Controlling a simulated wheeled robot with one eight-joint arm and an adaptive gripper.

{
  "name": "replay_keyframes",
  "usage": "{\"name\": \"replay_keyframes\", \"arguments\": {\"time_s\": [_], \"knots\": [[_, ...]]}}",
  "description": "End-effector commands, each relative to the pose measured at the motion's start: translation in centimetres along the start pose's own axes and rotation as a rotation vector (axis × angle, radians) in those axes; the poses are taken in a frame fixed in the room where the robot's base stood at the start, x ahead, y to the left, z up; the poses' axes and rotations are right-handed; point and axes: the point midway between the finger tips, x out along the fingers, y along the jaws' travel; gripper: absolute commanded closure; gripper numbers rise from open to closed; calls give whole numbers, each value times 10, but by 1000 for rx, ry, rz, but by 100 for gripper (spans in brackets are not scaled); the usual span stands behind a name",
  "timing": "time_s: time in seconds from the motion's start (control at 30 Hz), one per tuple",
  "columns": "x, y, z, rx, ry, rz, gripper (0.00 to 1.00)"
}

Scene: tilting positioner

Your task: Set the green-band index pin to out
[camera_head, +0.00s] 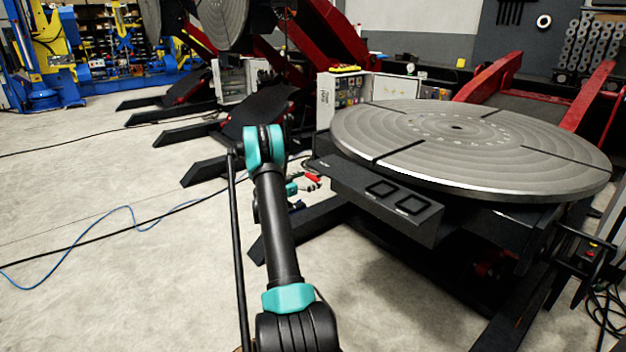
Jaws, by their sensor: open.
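I cannot make out a green-band index pin in the head view. The tilting positioner's large round grey table (470,145) lies nearly level at the right, with dark radial slots. A black box (352,190) with two square framed parts (396,195) sits at its near left edge. My black and teal arm (277,225) rises from the bottom centre to a teal joint. I cannot make out my gripper. Small teal and red parts show just right of my arm, too small to identify.
A control cabinet (350,90) stands behind the table at its left. Red positioner frames (490,78) and dark floor beams (205,168) fill the back. Blue and black cables (130,212) cross the floor at the left, which is otherwise mostly clear.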

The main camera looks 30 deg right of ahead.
Motion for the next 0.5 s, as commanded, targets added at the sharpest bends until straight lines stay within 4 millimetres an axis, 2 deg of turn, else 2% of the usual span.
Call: {"name": "replay_keyframes", "arguments": {"time_s": [0.17, 0.43, 0.5], "knots": [[11, 0, 0, 0, 0, -1, 0], [12, 0, 0, 0, 0, -1, 0], [12, 0, 0, 0, 0, -1, 6]]}}
